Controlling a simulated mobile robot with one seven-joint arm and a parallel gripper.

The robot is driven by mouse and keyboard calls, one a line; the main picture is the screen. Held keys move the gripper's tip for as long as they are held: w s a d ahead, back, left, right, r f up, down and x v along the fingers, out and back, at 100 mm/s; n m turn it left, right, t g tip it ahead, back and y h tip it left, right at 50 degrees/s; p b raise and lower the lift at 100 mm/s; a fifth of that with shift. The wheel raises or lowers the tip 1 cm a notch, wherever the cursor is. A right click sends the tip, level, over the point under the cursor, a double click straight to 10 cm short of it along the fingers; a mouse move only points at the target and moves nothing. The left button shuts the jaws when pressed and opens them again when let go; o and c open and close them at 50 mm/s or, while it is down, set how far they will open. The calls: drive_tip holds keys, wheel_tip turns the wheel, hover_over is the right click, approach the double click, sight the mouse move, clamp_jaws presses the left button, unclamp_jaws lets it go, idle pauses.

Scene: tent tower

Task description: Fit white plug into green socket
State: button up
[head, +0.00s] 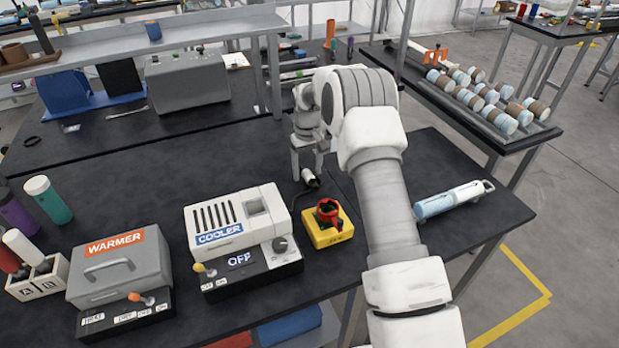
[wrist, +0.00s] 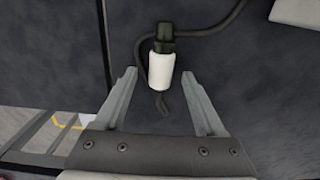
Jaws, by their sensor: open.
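The white plug (wrist: 161,74) is a short white cylinder with a dark cap at its far end, black or very dark green. In the wrist view it lies on the dark table top, between and slightly beyond the fingertips. A dark cable curls around it. It also shows small in the head view (head: 311,178), just below my gripper (head: 307,170). My gripper (wrist: 158,76) is open and empty, with its fingers pointing down and spread either side of the plug.
A yellow box with a red knob (head: 328,222) stands close to the plug. The white cooler (head: 232,235) and grey warmer (head: 118,268) stand to the left. A pale blue and white cylinder (head: 452,200) lies to the right. Clear table lies left of my gripper.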

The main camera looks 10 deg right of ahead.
drive_tip(key=shift+f, duration=0.45)
clamp_jaws()
drive_tip(key=shift+r, duration=0.1)
